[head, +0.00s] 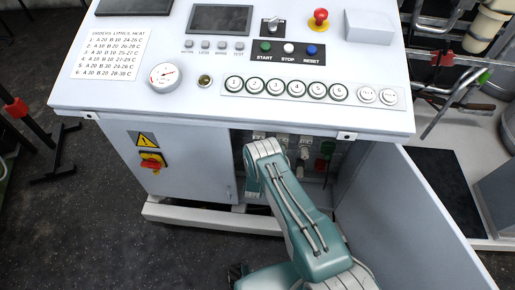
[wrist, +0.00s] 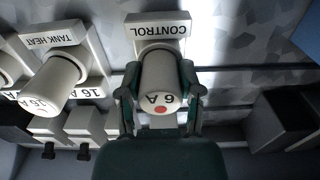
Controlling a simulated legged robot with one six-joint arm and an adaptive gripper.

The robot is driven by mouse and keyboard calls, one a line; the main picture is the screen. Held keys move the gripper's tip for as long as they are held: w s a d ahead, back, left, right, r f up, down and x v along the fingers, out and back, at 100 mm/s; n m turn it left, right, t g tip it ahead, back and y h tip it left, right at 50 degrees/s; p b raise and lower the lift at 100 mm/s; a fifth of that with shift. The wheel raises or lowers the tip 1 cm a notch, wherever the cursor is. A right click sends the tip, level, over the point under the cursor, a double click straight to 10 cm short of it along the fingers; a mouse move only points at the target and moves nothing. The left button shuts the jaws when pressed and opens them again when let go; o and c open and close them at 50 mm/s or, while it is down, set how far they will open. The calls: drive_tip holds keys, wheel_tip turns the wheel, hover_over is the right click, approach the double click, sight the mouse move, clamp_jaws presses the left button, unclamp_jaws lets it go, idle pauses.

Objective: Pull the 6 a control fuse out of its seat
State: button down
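The control fuse (wrist: 159,82) is a pale cylinder marked 6 A with a red dot on its end, upside down in the wrist view. It stands in its seat below the CONTROL label (wrist: 160,29). My gripper (wrist: 160,74) has one finger on each side of the fuse, and the fingertips lean in against its sides. In the head view my arm reaches into the open cabinet (head: 325,150), and its wrist hides the gripper and this fuse.
The 16 A tank heat fuse (wrist: 52,84) sits close on the left in the wrist view. A dark block (wrist: 280,117) is at the right. The cabinet door (head: 410,220) stands open at the right, and the control panel (head: 240,70) overhangs the opening.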

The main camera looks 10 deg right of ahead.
drive_tip(key=shift+s, duration=0.1)
drive_tip(key=shift+v, duration=2.9)
drive_tip(key=shift+w, duration=0.35)
drive_tip(key=shift+s, duration=0.1)
drive_tip(key=shift+v, duration=2.4)
